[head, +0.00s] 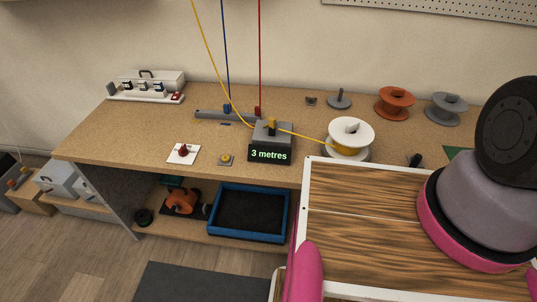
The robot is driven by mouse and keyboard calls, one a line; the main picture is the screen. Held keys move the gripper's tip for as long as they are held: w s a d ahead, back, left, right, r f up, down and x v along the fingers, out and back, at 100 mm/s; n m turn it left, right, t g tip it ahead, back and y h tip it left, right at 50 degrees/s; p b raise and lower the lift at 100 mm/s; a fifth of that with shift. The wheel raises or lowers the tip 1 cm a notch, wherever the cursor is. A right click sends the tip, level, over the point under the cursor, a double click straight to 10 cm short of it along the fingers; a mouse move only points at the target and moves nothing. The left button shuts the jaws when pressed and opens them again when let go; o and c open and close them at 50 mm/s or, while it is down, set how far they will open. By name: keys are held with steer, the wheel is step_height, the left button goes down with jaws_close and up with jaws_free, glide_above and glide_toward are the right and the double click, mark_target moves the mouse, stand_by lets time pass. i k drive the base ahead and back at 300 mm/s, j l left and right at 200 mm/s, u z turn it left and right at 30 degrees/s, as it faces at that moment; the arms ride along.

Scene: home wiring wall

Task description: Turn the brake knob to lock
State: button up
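A white spool of yellow wire (350,134) sits on a grey round base (361,156) on the workbench. A small black knob-like part (415,160) stands to its right, by the edge of my arm and tray; it may be the brake knob, but its marking and setting are too small to read. The yellow wire (308,137) runs from the spool to a grey meter box (270,138) whose display reads "3 metres". My arm shows large at the right, but my gripper's fingers are not in view.
A red knob on a white plate (184,153) and a yellow button (226,159) lie near the bench's front edge. An orange spool (395,102) and a grey spool (446,108) stand behind. My wood-topped body covers the lower right. The bench's left middle is clear.

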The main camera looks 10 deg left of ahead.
mark_target(183, 152)
steer(key=u, duration=1.65)
